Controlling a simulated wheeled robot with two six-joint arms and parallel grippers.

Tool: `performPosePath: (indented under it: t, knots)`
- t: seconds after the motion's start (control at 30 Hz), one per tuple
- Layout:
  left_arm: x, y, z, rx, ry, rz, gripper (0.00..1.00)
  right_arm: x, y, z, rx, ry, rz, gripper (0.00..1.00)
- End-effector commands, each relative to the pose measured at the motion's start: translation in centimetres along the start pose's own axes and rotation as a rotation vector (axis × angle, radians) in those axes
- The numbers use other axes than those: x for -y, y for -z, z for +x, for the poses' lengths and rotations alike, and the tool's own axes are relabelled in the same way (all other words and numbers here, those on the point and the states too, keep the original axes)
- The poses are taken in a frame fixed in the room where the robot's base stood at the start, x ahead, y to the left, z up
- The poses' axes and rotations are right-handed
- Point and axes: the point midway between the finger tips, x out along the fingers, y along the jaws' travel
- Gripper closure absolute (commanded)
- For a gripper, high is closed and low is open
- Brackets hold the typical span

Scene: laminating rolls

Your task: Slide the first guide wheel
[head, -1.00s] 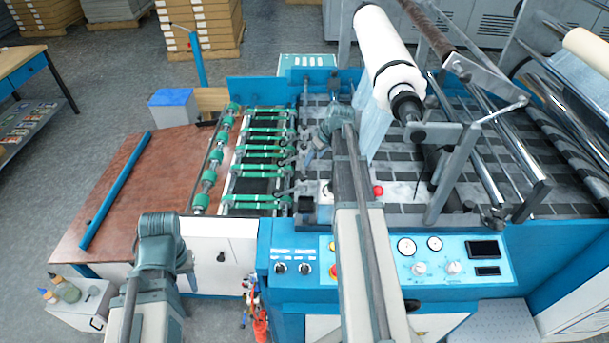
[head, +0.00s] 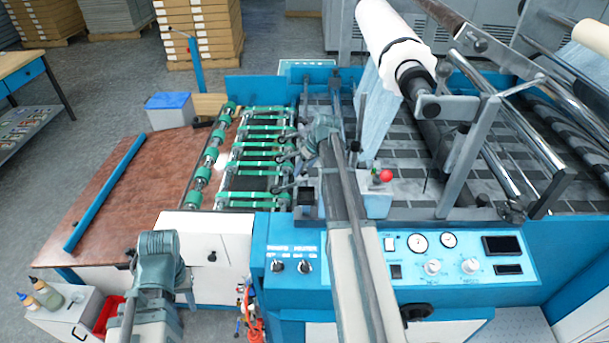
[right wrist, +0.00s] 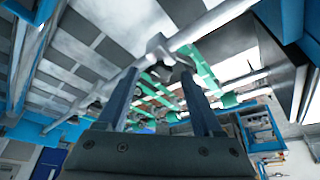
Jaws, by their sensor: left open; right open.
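Several small grey guide wheels on short arms (head: 281,163) sit along a cross bar at the right end of the green feed belts (head: 262,153). My right wrist is over this bar in the head view, with the gripper (head: 305,150) partly hidden by its own arm. In the right wrist view my right gripper (right wrist: 160,76) is open, its two dark fingers apart. A grey bracket (right wrist: 160,48) on a silver bar shows just beyond and between the fingertips, not gripped. My left gripper (head: 180,283) is low at the front left, away from the belts, its fingers mostly hidden.
The blue control panel (head: 400,258) lies in front of the rollers. A red button (head: 385,176) stands right of my right arm. A large white roll (head: 390,35) hangs above. The brown feed table (head: 125,190) is at the left, with a blue bar (head: 105,192) on it.

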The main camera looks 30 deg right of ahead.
Motion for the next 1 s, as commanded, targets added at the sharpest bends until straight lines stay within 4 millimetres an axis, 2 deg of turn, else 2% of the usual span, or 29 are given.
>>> performPosePath:
  t: [0.07, 0.33, 0.7, 1.0]
  knots:
    - [-0.05, 0.03, 0.47, 0.0, 0.0, 0.0, 0.57, -0.01, -0.02, 0.51, 0.0, 0.0, 0.0, 0.32]
    - [-0.03, 0.02, 0.35, 0.0, 0.0, 0.0, 0.57, 0.0, 0.03, 0.39, 0.0, 0.0, 0.0, 0.34]
    - [-0.03, 0.02, 0.36, 0.0, 0.0, 0.0, 0.57, -0.01, 0.01, 0.39, 0.0, 0.0, 0.001, 1.0]
    - [-0.03, 0.02, 0.36, 0.0, 0.0, 0.0, 0.57, -0.01, 0.01, 0.39, 0.0, 0.0, 0.001, 1.0]
